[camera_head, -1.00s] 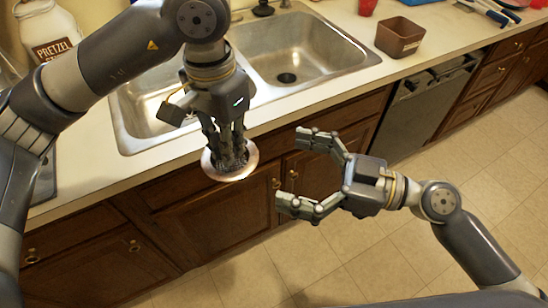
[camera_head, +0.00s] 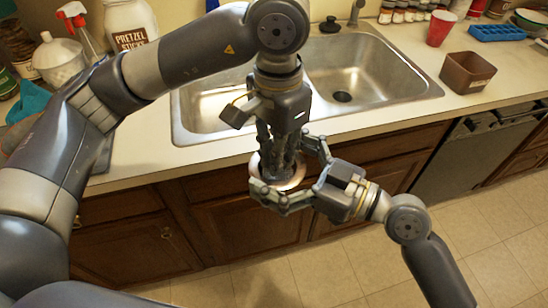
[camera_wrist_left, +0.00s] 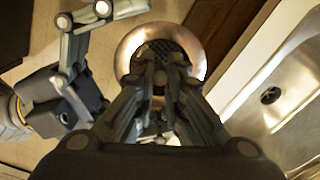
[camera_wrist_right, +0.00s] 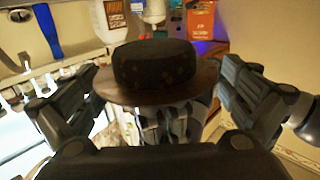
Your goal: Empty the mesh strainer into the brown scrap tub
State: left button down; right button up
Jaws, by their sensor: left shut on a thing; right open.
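My left gripper (camera_head: 280,168) points down and is shut on the mesh strainer (camera_head: 258,184), in front of the counter edge. In the left wrist view the strainer (camera_wrist_left: 129,47) shows a shiny round rim and dark mesh beyond the fingers; its contents are hard to make out. My right gripper (camera_head: 293,173) is open, its fingers on either side of the strainer. The right wrist view shows the strainer's dark rounded bowl (camera_wrist_right: 155,65) between those fingers; contact is unclear. The brown scrap tub (camera_head: 466,75) stands upright on the counter, right of the sink.
The double steel sink (camera_head: 375,85) lies behind the grippers, its right basin empty. A red cup (camera_head: 440,28) and a blue tray (camera_head: 497,33) stand behind the tub. A pretzel jar (camera_head: 130,25) and a spray bottle (camera_head: 62,58) stand at the back left.

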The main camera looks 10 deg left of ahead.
jog(key=shift+a, duration=0.1)
jog(key=c, duration=0.9)
pick_arm(q)
jog(key=c, duration=1.6)
grip_release()
pick_arm(e)
jog(key=shift+c, duration=0.2)
pick_arm(q)
jog(key=shift+r, duration=0.1)
